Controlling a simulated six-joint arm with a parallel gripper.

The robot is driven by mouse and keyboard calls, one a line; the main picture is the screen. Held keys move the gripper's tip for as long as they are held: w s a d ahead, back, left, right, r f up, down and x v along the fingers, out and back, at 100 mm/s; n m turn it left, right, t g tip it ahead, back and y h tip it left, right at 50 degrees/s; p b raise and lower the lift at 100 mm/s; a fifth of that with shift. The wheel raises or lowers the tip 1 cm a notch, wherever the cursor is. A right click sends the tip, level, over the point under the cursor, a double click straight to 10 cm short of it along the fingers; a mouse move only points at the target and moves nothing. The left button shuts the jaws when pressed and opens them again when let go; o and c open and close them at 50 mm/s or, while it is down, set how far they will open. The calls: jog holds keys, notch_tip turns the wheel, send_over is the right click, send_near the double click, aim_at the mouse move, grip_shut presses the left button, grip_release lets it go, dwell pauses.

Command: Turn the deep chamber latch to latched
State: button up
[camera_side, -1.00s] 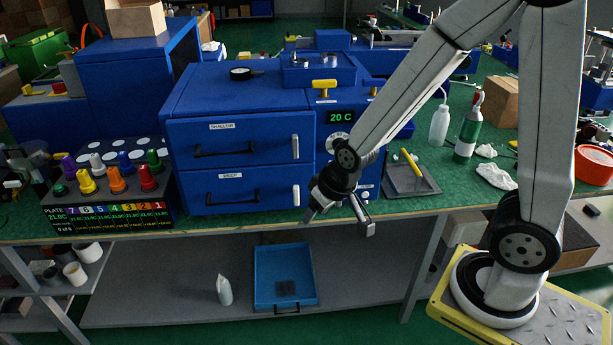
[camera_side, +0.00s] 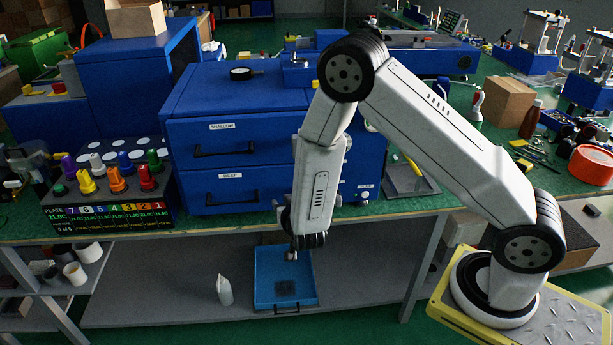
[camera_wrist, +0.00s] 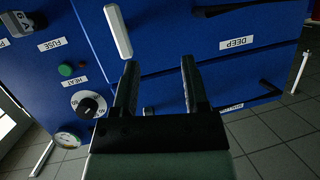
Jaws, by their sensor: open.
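The deep chamber (camera_side: 232,190) is the lower blue front of the press cabinet in the side view. Its label (camera_wrist: 240,43) reads upside down in the wrist view. The deep latch (camera_wrist: 118,32), a white bar, lies beside that front and looks roughly lengthwise with the panel's edge, slightly tilted. In the side view my arm hides it. My gripper (camera_wrist: 159,65) is open and empty, with its two dark fingers apart, just below the latch in the wrist picture and not touching it visibly. In the side view my gripper (camera_side: 291,255) is partly hidden at the bench's front edge.
The shallow chamber (camera_side: 225,140) sits above the deep one. A blue tray (camera_side: 285,290) lies on the shelf below. Floor in front is clear.

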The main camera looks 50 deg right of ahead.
jog(key=shift+s+d+f+m+t+h, duration=0.25)
jog(key=shift+s+h, duration=0.2)
jog(key=shift+h, duration=0.35)
jog(key=shift+s+d+f+m+t+h, duration=0.15)
jog(key=shift+s+d+f+h, duration=0.3)
jog(key=shift+h, duration=0.35)
jog(key=shift+s+d+f+m+t+h, duration=0.1)
jog(key=shift+s+d+f+m+h, duration=0.1)
jog(key=shift+s+h, duration=0.45)
jog(key=shift+w, duration=0.2)
jog(key=shift+x, duration=3.9)
jog(key=shift+s, duration=0.1)
grip_shut()
